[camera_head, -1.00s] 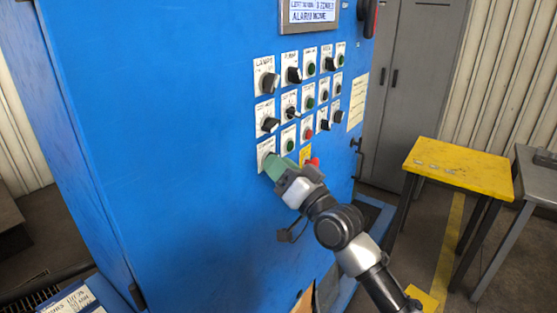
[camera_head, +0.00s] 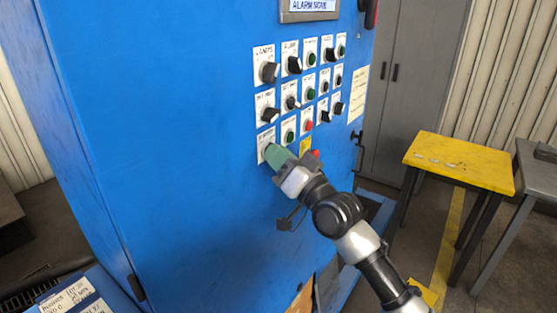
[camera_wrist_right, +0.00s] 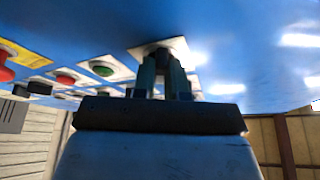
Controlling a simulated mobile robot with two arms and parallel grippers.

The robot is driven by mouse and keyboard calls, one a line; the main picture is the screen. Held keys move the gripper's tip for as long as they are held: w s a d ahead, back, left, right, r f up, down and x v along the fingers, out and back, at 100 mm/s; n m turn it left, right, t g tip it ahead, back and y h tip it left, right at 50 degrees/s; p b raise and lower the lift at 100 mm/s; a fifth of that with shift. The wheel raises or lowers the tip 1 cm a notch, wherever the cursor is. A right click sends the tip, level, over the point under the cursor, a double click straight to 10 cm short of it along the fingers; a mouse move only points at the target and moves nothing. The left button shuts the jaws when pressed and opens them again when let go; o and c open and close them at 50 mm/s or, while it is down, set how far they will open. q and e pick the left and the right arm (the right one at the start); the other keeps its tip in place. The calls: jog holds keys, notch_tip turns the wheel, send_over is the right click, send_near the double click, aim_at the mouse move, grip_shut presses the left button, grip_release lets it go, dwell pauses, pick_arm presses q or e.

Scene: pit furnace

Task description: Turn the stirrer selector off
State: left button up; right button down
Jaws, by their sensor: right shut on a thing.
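The blue control cabinet (camera_head: 190,130) carries rows of knobs and buttons on white label plates. The selector at the lower left of the panel has a white plate (camera_head: 262,141); its label is too small to read. My right gripper (camera_head: 270,153) is at this selector, and its green fingers cover most of the knob. In the right wrist view, the fingers (camera_wrist_right: 162,72) are shut on the dark selector knob (camera_wrist_right: 160,50) in front of its plate (camera_wrist_right: 136,52). The knob's angle is hidden. My left gripper is not in view.
A green button (camera_head: 290,136) sits just right of the selector, with a red button (camera_head: 308,125) beyond it. Other black knobs (camera_head: 267,114) are above. A yellow table (camera_head: 470,165) stands at the right.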

jog(key=shift+w+d+n+g+y+b, duration=0.1)
jog(key=shift+n+g+y+b, duration=0.95)
jog(key=shift+n, duration=1.75)
jog(key=shift+n+g+y+b, duration=0.6)
jog(key=shift+n+g+b, duration=0.8)
jog(key=shift+n, duration=1.4)
jog(key=shift+w+d+n+g+y+b, duration=0.1)
jog(key=shift+n+g+y+b, duration=0.95)
jog(key=shift+n, duration=1.75)
jog(key=shift+s, duration=0.1)
jog(key=c, duration=1.2)
grip_release()
jog(key=shift+a, duration=0.1)
jog(key=shift+o, duration=0.2)
